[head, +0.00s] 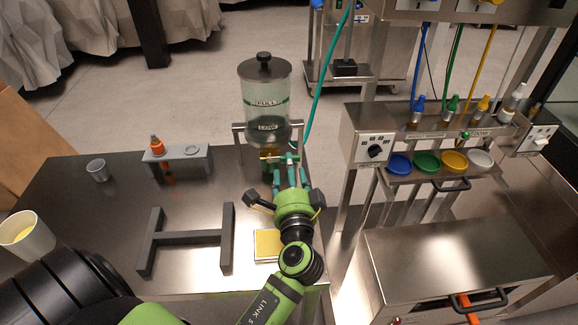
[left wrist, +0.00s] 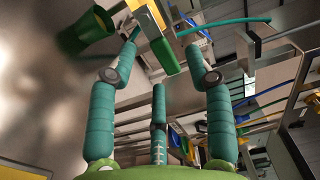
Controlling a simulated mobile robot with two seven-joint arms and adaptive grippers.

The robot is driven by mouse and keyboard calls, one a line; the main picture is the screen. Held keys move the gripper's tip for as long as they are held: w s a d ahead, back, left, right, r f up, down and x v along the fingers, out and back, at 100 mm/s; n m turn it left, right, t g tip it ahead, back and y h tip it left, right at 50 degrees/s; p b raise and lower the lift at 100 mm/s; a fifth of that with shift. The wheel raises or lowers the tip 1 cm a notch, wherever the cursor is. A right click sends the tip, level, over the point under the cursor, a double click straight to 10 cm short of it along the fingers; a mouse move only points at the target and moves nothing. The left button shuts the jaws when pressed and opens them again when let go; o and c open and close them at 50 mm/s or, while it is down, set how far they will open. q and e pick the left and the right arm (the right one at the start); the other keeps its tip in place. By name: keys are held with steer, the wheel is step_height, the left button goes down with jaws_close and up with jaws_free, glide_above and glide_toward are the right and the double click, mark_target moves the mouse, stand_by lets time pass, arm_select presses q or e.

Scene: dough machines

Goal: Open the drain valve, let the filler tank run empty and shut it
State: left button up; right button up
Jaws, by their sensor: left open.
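The filler tank (head: 265,98), a clear cylinder with a black-knobbed lid and FULL and LOW marks, stands on a metal stand at the back edge of the table. I cannot clearly tell its liquid level. Below it is the drain valve (head: 270,158), with yellow and green parts, partly hidden by my gripper. In the left wrist view a yellow-and-green valve handle (left wrist: 158,42) lies just beyond and between the fingertips. My left gripper (head: 290,172) has teal fingers, spread open and empty close to the valve. My right gripper is not in view.
A grey H-shaped frame (head: 185,238), a yellow-topped pad (head: 267,245), a small rack (head: 178,160) with an orange-capped bottle and a metal cup (head: 98,170) are on the table. A machine with coloured bowls (head: 427,162) stands right. A teal hose (head: 322,80) runs upward beside the tank.

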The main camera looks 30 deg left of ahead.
arm_select(q)
steer(key=v, duration=0.5)
steer(key=shift+s+d, duration=0.25)
steer(key=shift+s, duration=0.05)
stand_by(0.4)
